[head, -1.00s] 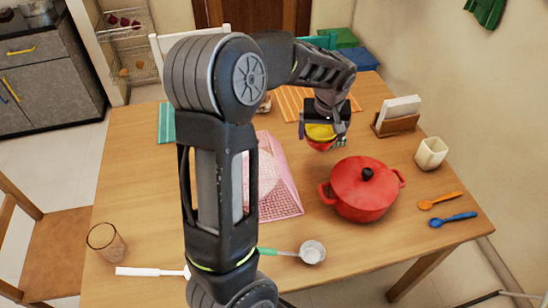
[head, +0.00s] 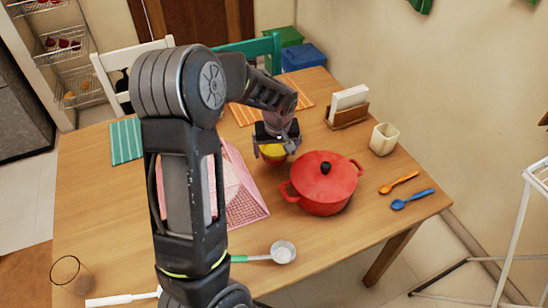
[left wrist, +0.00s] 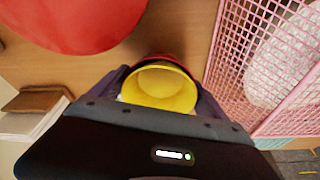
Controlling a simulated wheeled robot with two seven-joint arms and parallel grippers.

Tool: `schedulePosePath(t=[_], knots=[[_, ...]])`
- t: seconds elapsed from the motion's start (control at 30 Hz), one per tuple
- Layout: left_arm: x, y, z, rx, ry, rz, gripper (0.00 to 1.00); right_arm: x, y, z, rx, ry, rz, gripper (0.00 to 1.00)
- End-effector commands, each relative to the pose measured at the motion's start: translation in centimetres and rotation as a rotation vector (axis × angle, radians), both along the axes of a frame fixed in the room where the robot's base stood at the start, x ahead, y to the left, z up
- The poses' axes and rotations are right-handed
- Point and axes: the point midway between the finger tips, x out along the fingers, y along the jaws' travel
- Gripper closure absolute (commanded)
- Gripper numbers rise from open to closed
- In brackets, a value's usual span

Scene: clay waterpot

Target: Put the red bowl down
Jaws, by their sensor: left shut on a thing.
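The red bowl with a yellow inside (head: 272,153) is in my left gripper (head: 276,146), over the wooden table just left of and behind the red lidded pot (head: 327,186). In the left wrist view the bowl's yellow inside (left wrist: 158,86) faces the camera, with a red rim showing at its far edge. My left gripper (left wrist: 160,98) is shut on the bowl. I cannot tell whether the bowl's base touches the table (head: 318,235). My right gripper is not in view.
A pink mesh food cover (head: 245,200) stands left of the bowl. A napkin holder (head: 347,112), a cream cup (head: 384,139) and orange and blue spoons (head: 405,198) lie to the right. A ladle (head: 283,252) and a glass (head: 70,275) are nearer the front.

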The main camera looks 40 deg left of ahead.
Motion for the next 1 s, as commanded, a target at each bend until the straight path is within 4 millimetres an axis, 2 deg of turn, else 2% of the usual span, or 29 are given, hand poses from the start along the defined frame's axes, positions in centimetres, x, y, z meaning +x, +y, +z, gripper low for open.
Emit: schedulePosePath(t=[0.17,0.47,0.87,0.9,1.0], knots=[[0.0,0.0,-0.1,0.0,0.0,0.0,0.55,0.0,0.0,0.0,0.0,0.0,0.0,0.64],[0.0,0.0,-3.6,-0.001,0.002,-0.001,0.55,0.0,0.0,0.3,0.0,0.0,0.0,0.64],[0.0,0.0,-4.1,-0.001,-0.001,0.0,0.55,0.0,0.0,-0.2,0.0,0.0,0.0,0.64],[0.0,0.0,-4.0,-0.001,-0.001,0.0,0.12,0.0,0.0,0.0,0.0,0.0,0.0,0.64],[0.0,-0.1,-4.0,-0.001,0.001,0.0,0.04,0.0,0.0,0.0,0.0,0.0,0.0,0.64]])
